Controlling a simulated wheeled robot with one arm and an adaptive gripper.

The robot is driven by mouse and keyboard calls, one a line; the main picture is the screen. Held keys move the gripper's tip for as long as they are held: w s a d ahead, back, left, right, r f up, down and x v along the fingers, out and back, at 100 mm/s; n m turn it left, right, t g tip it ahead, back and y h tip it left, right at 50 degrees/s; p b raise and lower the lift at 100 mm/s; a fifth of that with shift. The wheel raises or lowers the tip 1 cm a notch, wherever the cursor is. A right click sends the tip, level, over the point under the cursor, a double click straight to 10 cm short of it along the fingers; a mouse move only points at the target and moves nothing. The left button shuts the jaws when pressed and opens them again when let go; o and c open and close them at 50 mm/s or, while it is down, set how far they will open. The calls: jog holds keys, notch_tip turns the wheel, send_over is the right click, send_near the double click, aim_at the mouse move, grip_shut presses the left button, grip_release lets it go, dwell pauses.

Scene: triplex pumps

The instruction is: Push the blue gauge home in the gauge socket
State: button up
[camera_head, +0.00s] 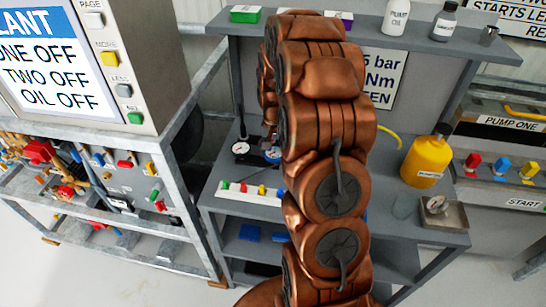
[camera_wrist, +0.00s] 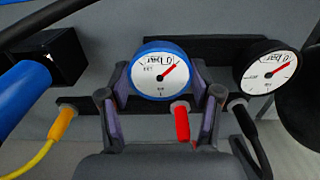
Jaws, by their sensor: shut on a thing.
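The blue gauge (camera_wrist: 162,70), with a white dial and red needle, faces me in the middle of the wrist view. My gripper (camera_wrist: 162,88) is shut on it, with one finger at each side of its rim. The blue gauge also shows small in the head view (camera_head: 272,155), just left of my arm, which hides most of my gripper there. The gauge socket is hidden behind the gauge, so I cannot tell how deep the gauge sits.
A black gauge (camera_wrist: 268,68) stands close on the right. A red plug (camera_wrist: 182,122), an orange plug (camera_wrist: 62,122) with a yellow cable and a black plug (camera_wrist: 242,118) sit below. A black box (camera_wrist: 48,58) and a blue cylinder (camera_wrist: 22,92) are at the left.

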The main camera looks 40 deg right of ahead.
aim_at(274, 152)
jog(key=c, duration=0.3)
jog(key=shift+r, duration=0.15)
jog(key=shift+r, duration=2.85)
